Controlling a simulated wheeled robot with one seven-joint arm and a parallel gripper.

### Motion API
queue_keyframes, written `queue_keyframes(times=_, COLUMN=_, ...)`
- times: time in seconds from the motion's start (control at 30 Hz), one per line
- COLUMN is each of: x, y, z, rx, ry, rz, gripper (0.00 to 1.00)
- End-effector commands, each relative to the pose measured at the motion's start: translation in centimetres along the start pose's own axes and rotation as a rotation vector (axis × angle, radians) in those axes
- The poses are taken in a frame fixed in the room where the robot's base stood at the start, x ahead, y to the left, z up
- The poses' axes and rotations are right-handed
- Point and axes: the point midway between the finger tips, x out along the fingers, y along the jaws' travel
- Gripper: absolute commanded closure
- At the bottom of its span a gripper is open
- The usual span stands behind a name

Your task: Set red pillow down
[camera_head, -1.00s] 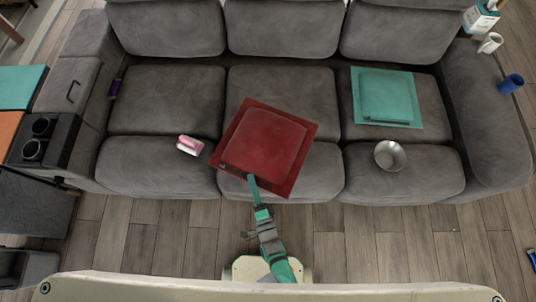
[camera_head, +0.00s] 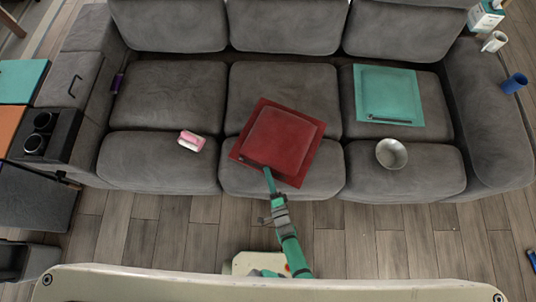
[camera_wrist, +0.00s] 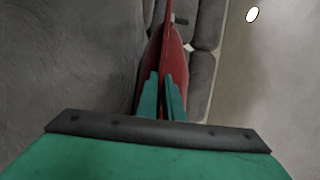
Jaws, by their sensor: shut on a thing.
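The red pillow (camera_head: 278,140) is square with a flat rim and lies over the middle seat of the grey sofa, turned at an angle. In the head view my gripper (camera_head: 267,174) reaches its front edge from below. The wrist view shows the teal fingers (camera_wrist: 163,100) shut on the red pillow (camera_wrist: 168,50), which appears edge-on between them. I cannot tell from these views whether the pillow's whole underside touches the seat.
On the grey sofa (camera_head: 175,90) are a teal pillow (camera_head: 388,92), a metal bowl (camera_head: 391,153), a pink-and-white item (camera_head: 191,141) and a purple item (camera_head: 117,83). A white mug (camera_head: 494,41) and blue cup (camera_head: 514,83) are by the right armrest. The left seat is mostly clear.

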Motion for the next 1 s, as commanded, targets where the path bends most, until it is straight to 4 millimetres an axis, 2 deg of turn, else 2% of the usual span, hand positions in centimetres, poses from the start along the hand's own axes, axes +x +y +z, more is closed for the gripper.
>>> queue_keyframes(times=0.4, x=0.1, y=0.3, z=0.0, rx=-0.001, ry=0.0, rz=-0.003, gripper=1.0)
queue_keyframes(times=0.43, x=0.0, y=0.4, z=0.0, rx=0.0, ry=0.0, rz=-0.001, gripper=0.86)
queue_keyframes(times=0.5, x=0.0, y=0.3, z=0.0, rx=0.0, ry=0.0, rz=-0.001, gripper=0.74)
queue_keyframes(times=0.87, x=0.0, y=0.1, z=0.0, rx=0.0, ry=0.0, rz=-0.001, gripper=0.74)
queue_keyframes(times=1.0, x=-1.8, y=0.2, z=-0.1, rx=-0.002, ry=0.0, rz=0.001, gripper=0.74)
